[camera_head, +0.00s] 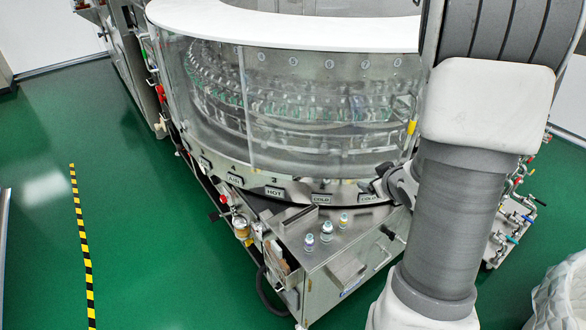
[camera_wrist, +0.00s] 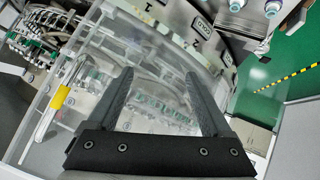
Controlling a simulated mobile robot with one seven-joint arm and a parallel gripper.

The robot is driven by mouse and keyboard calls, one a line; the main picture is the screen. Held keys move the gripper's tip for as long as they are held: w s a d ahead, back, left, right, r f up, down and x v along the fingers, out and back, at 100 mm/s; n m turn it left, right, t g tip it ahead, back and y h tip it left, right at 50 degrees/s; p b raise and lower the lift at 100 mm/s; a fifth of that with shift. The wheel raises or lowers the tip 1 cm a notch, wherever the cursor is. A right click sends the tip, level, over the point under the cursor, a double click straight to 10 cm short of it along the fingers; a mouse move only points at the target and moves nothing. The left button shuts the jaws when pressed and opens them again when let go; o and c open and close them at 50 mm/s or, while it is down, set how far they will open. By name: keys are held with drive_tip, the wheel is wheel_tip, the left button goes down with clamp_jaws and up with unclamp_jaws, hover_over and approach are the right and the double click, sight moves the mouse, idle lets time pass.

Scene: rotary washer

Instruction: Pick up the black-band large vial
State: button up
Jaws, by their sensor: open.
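Three small vials stand upright in a slanting row on the steel top in the head view: a front-left one (camera_head: 309,242), a middle one (camera_head: 326,231) and a back-right one (camera_head: 343,220) with a yellowish tint. They are too small to tell which has the black band. Two pale vials with bluish parts show at the top of the wrist view, one at the upper edge (camera_wrist: 237,4) and another (camera_wrist: 272,8) to its right. My gripper (camera_wrist: 158,75) is open and empty, with its fingers over the clear panel, apart from the vials. My arm hides part of the head view's right side.
The round washer with clear walls (camera_head: 210,95) rises behind the steel top (camera_head: 345,255). A raised metal block (camera_head: 346,270) stands near the vials. A clear panel with a yellow part (camera_wrist: 60,97) is close to my gripper. Green floor (camera_head: 130,240) is open at the left.

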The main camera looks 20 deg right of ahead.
wheel_tip(320, 180, down, 11)
drive_tip(key=s+y+b, duration=0.2)
drive_tip(key=s+b, duration=0.1)
drive_tip(key=t+y+b, duration=0.3)
drive_tip(key=y, duration=0.1)
approach(331, 233)
drive_tip(key=b+x, duration=0.2)
drive_tip(key=x, duration=0.3)
drive_tip(key=shift+w+f, duration=0.15)
drive_tip(key=shift+w, duration=0.2)
drive_tip(key=b+x, duration=0.1)
drive_tip(key=x, duration=0.4)
drive_tip(key=shift+f+b, duration=0.15)
drive_tip(key=shift+b, duration=0.25)
clamp_jaws()
